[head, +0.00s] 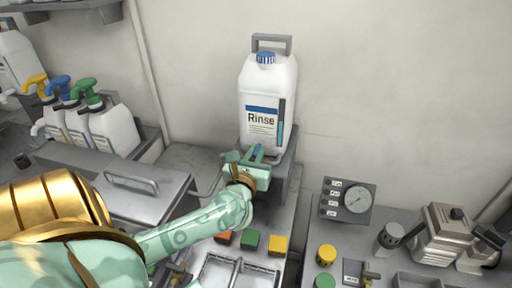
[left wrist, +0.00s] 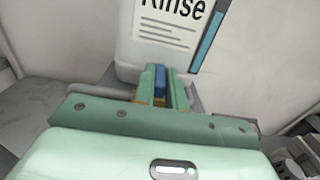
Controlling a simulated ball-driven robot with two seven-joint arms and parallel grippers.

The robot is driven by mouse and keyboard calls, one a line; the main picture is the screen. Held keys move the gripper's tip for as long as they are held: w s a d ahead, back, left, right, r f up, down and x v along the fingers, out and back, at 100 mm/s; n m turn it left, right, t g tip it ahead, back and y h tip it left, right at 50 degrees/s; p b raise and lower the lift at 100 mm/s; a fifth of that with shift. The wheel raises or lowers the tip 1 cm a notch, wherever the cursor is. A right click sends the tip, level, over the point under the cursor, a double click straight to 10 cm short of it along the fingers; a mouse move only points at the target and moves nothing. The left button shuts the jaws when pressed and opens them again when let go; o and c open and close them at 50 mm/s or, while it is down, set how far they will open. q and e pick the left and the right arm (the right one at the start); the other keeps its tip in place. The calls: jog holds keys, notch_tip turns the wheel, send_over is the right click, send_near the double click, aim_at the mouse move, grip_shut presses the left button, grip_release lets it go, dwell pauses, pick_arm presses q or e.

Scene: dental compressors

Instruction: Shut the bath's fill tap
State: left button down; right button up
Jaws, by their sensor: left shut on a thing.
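My left gripper (head: 256,154) reaches up to the foot of the white Rinse canister (head: 268,88). It is shut on a small blue part, which looks like the fill tap's handle; the blue part (left wrist: 160,80) shows between the green fingers in the left wrist view. The canister stands upright on a grey stand (head: 283,165), directly behind the fingers. The tap's body and spout are hidden by the gripper. A metal bath (head: 204,268) with a wire basket lies below, at the bottom of the head view. My right gripper is not in view.
Orange, green and yellow blocks (head: 277,245) sit behind the bath. A lidded steel unit (head: 130,186) and pump bottles (head: 112,128) stand at left. A gauge panel (head: 348,200), knobs and a compressor (head: 441,235) stand at right.

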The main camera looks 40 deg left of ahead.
pick_arm(q)
jog(key=c, duration=1.4)
grip_release()
jog(key=shift+c, duration=0.2)
jog(key=v, duration=1.6)
jog(key=shift+s+d+f, duration=0.1)
jog(key=shift+s, duration=0.1)
